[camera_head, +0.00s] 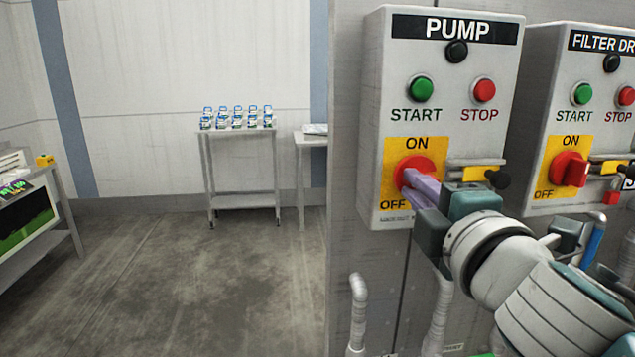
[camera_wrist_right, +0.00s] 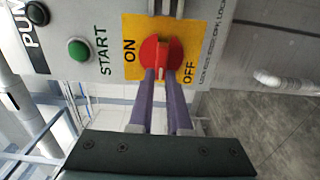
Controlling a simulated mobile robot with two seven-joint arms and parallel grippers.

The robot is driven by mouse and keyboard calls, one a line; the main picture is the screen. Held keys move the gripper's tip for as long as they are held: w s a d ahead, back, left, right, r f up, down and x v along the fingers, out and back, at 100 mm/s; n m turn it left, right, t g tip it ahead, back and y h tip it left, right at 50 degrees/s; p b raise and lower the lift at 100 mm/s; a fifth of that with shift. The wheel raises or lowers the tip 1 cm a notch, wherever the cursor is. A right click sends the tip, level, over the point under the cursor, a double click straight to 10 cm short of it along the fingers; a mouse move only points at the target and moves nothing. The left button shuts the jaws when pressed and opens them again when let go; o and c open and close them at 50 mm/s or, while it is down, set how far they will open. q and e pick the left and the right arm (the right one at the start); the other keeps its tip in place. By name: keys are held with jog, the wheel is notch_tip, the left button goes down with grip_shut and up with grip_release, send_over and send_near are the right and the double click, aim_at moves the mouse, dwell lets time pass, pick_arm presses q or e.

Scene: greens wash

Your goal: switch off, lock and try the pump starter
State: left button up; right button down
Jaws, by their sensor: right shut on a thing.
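The grey PUMP starter box (camera_head: 440,130) is at the right in the head view, with a green START button (camera_head: 420,88) and a red STOP button (camera_head: 484,90). Its red rotary switch (camera_head: 413,168) sits on a yellow ON/OFF plate (camera_head: 392,150). My right gripper (camera_head: 408,181) is shut on the switch handle with its purple fingers. The wrist view shows the fingers (camera_wrist_right: 163,78) either side of the red switch (camera_wrist_right: 155,52). The fingers hide part of the handle, so its exact setting is unclear. A yellow and grey hasp (camera_head: 478,172) is right of the switch. My left gripper is out of view.
A similar FILTER DRUM starter (camera_head: 547,110) stands close at the right, with its own red switch (camera_head: 569,169) and a red item (camera_head: 611,198) hanging beside it. A table with small cartons (camera_head: 238,136) stands at the back. The floor (camera_head: 190,270) at left is clear.

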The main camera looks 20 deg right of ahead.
dwell(0.5)
jog(key=c, duration=0.9)
grip_release()
jog(key=shift+o, duration=0.2)
jog(key=b+v, duration=0.2)
jog(key=v, duration=0.8)
jog(key=shift+d, duration=0.15)
